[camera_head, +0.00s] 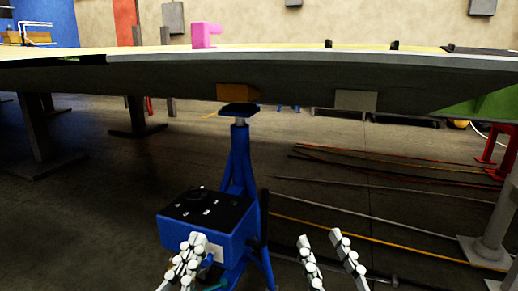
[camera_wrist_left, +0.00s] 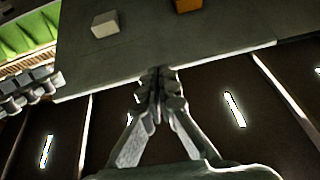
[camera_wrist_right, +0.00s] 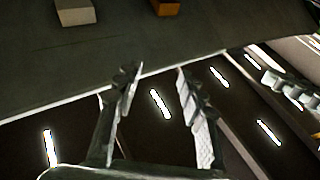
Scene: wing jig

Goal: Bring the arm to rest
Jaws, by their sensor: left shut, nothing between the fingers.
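My left gripper (camera_head: 192,262) is low in the head view, in front of a blue box. Its fingers are together and empty, as the left wrist view (camera_wrist_left: 160,82) shows. My right gripper (camera_head: 328,262) is to its right at a similar height. Its fingers are apart with nothing between them, also in the right wrist view (camera_wrist_right: 155,78). Both grippers are apart from the long grey wing (camera_head: 300,75), which spans the head view above them. Both wrist views look up at its underside.
A blue stand (camera_head: 238,160) with a dark top pad is below the wing, with the blue box (camera_head: 205,225) at its front. An orange block (camera_head: 236,92) and a pale block (camera_head: 356,100) are on the wing's underside. A pink bracket (camera_head: 203,36) is on top. Long rods (camera_head: 390,181) lie right.

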